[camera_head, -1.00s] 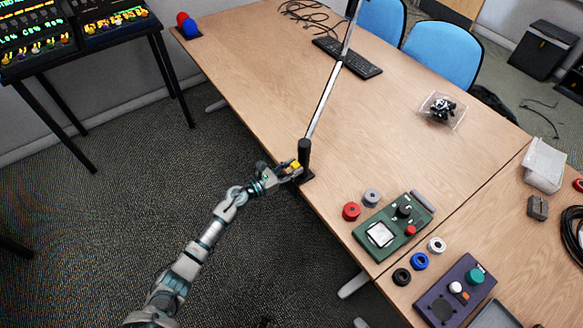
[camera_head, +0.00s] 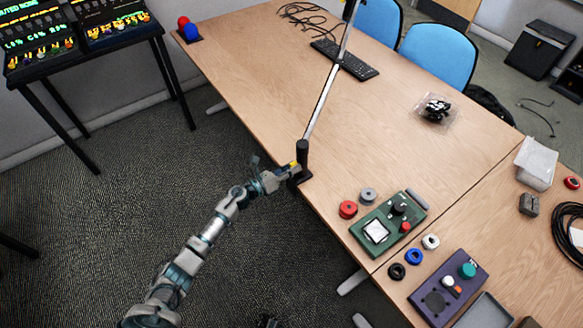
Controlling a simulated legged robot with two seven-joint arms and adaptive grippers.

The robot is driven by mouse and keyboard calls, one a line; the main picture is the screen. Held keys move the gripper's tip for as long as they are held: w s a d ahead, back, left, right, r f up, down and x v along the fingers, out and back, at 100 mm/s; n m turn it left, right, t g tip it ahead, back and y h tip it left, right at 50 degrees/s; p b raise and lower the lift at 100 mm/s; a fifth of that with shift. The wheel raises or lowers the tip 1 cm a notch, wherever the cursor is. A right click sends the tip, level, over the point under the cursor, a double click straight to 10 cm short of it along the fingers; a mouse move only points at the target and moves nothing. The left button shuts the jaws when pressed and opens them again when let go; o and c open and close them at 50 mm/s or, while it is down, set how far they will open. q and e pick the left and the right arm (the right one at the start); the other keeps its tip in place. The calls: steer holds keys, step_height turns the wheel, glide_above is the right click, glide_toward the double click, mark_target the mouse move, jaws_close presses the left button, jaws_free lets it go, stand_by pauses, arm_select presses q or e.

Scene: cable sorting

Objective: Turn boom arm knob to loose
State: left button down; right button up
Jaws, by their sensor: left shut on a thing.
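The boom arm (camera_head: 325,95) is a thin silver pole that leans up and away from a black upright base post (camera_head: 302,152) at the near edge of the table. A small yellow knob (camera_head: 293,164) sits at the left side of the post, mostly hidden by my fingers. My left gripper (camera_head: 288,173) reaches in from the left over the floor and is shut on the yellow knob. Whether the knob stands at loose or tight is too small to tell.
On the wooden table (camera_head: 240,75) are a keyboard (camera_head: 345,60), a green device (camera_head: 388,224) and a purple device (camera_head: 448,287). Red (camera_head: 348,209) and grey (camera_head: 368,195) rolls lie right of the post. Dark carpet (camera_head: 120,220) lies under my arm.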

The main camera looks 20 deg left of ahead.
arm_select(q)
steer(key=n+p, duration=0.1)
steer(key=n, duration=0.3)
steer(key=n+p, duration=0.1)
steer(key=n, duration=0.1)
steer(key=shift+s+f+p, duration=0.2)
steer(key=shift+f+p, duration=0.05)
steer(key=shift+p, duration=0.1)
steer(key=shift+f+n+p, duration=0.1)
steer(key=shift+n+p, duration=0.35)
steer(key=shift+n, duration=0.85)
arm_select(e)
steer(key=s+x, duration=0.2)
steer(key=x, duration=0.8)
steer(key=shift+s+f, duration=0.45)
arm_select(q)
steer(key=c, duration=0.8)
jaws_free()
steer(key=shift+a, duration=0.1)
arm_select(e)
steer(key=shift+a, duration=0.1)
arm_select(q)
steer(key=shift+a, duration=0.1)
steer(key=shift+r, duration=0.2)
arm_select(e)
steer(key=shift+w, duration=0.1)
arm_select(q)
steer(key=v, duration=1.2)
steer(key=shift+w+a+f, duration=0.1)
